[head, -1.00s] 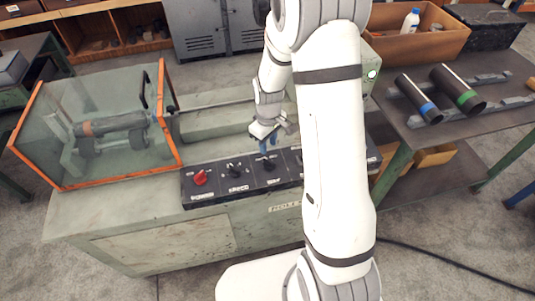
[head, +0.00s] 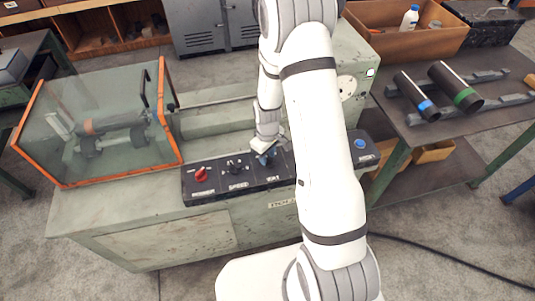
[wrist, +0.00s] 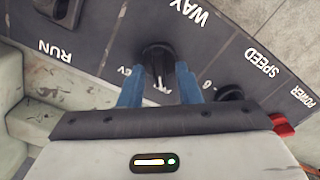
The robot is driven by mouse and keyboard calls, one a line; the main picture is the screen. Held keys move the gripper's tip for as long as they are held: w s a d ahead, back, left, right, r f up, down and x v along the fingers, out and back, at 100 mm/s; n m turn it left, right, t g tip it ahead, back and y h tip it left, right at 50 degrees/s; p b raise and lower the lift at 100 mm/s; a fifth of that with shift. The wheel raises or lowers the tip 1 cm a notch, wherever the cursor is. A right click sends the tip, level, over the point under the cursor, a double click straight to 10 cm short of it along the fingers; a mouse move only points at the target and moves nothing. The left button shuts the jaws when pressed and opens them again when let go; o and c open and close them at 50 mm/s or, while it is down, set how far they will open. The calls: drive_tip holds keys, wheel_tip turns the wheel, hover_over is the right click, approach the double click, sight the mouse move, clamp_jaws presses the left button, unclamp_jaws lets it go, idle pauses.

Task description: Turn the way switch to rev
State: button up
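The way switch (wrist: 158,60) is a black round knob with a white pointer line, under the label WAY in the wrist view. In the head view my gripper (head: 265,158) is down at the control panel (head: 218,189) and covers the knob.
The red power knob (head: 201,174) and black speed knob (head: 235,167) stand left of my gripper in the head view. A blue button (head: 360,144) is at the panel's right end. A glass guard with an orange frame (head: 170,115) stands at the left.

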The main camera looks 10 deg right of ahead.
clamp_jaws()
drive_tip(key=shift+f+m+b, duration=0.1)
drive_tip(key=shift+m+b, duration=0.2)
drive_tip(key=shift+b, duration=0.05)
drive_tip(key=m+b, duration=0.2)
drive_tip(key=shift+f+m, duration=0.1)
drive_tip(key=shift+m, duration=0.2)
drive_tip(key=m+b, duration=0.3)
drive_tip(key=shift+d+m, duration=0.15)
drive_tip(key=shift+m, duration=0.15)
drive_tip(key=m+b, duration=0.2)
drive_tip(key=m, duration=0.1)
drive_tip(key=shift+d+m, duration=0.1)
drive_tip(key=shift+m, duration=0.2)
drive_tip(key=shift+m+b, duration=0.8)
drive_tip(key=shift+m, duration=0.9)
drive_tip(key=shift+r, duration=0.2)
